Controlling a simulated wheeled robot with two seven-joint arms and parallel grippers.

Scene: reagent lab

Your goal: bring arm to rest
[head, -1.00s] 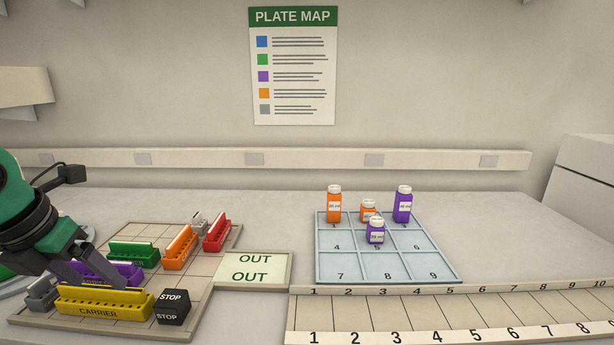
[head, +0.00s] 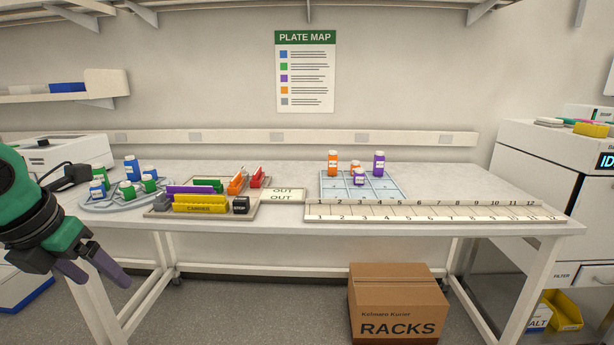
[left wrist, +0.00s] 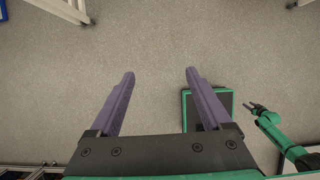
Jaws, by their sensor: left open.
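My left gripper (head: 104,275) hangs at the left of the head view, in front of the bench's left front edge and below its top. Its two purple fingers are apart with nothing between them. In the left wrist view the open fingers (left wrist: 160,95) point over bare grey floor. My right arm shows at the right of the left wrist view, with my right gripper (left wrist: 254,108) small there; its jaw state is unclear. The right gripper is not in the head view.
The bench (head: 480,187) holds a round tray (head: 105,207) of blue and green bottles, colored carriers on a board (head: 158,212), a black STOP block (head: 241,205), a grid tray (head: 398,190) with orange and purple bottles, and a numbered strip (head: 440,210). A RACKS box (head: 398,300) stands below.

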